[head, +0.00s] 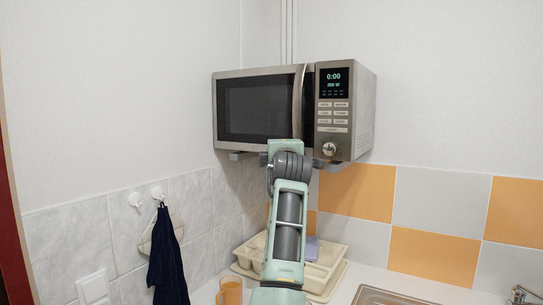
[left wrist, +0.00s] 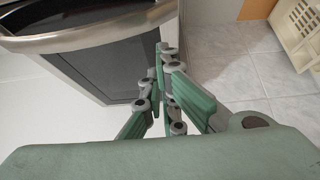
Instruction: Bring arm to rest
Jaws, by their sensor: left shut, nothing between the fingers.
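The silver microwave (head: 259,108) hangs on the wall on brackets, its door shut and its display lit. My left arm rises from the bottom of the head view to just below the microwave, and its gripper is hidden there behind the wrist. In the left wrist view my left gripper (left wrist: 164,55) is shut and empty, its green fingers together. The microwave's dark door (left wrist: 112,65) and curved handle (left wrist: 95,36) are beyond and left of the fingers. I cannot tell whether the fingertips touch it. My right gripper is in neither view.
A cream dish rack (head: 327,270) stands on the counter behind my arm, with an orange mug (head: 230,291) to its left. A dark towel (head: 168,262) hangs from a wall hook at left. A sink (head: 385,296) and tap (head: 520,294) are at lower right.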

